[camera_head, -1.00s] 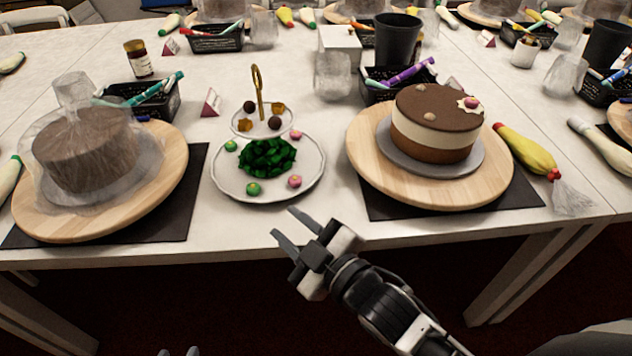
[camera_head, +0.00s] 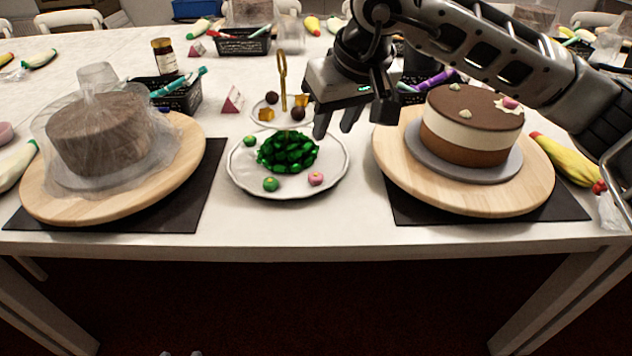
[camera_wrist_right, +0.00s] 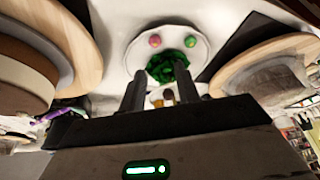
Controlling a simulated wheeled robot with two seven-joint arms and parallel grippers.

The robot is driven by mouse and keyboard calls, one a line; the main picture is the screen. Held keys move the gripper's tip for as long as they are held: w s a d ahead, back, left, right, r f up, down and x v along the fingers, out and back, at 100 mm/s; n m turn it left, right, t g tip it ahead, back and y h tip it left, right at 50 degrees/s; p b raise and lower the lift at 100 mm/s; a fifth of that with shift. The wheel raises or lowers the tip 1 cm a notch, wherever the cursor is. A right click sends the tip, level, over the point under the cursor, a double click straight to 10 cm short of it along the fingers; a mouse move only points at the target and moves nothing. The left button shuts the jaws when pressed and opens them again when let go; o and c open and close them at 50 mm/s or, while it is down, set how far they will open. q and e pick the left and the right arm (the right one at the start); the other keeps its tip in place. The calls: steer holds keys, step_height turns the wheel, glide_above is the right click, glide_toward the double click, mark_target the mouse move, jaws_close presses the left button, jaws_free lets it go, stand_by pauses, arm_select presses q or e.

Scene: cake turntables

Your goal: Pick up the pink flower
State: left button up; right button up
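A pink flower (camera_head: 316,179) lies at the front right of the white plate (camera_head: 237,178), beside a pile of green leaves (camera_head: 288,152). In the right wrist view the same pink flower (camera_wrist_right: 155,41) shows beyond the fingertips. My right gripper (camera_head: 336,122) is open and empty, pointing down above the back right of the plate. It hides the plate's back right, where a second pink flower showed earlier. In the right wrist view its fingers (camera_wrist_right: 160,72) stand apart on either side of the leaves. My left gripper (camera_head: 181,353) shows only two separated tips at the bottom edge.
A chocolate cake (camera_head: 466,132) on a wooden turntable (camera_head: 404,168) stands right of the plate. A wrapped cake (camera_head: 98,138) on another turntable stands left. A gold-handled stand (camera_head: 283,80) with small sweets is just behind the leaves.

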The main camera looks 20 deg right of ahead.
mark_target(317, 176)
steer(key=x, duration=1)
steer(key=d+x, duration=0.1)
steer(key=x, duration=0.4)
steer(key=shift+w+f, duration=0.25)
steer(key=shift+w, duration=0.1)
steer(key=c, duration=0.6)
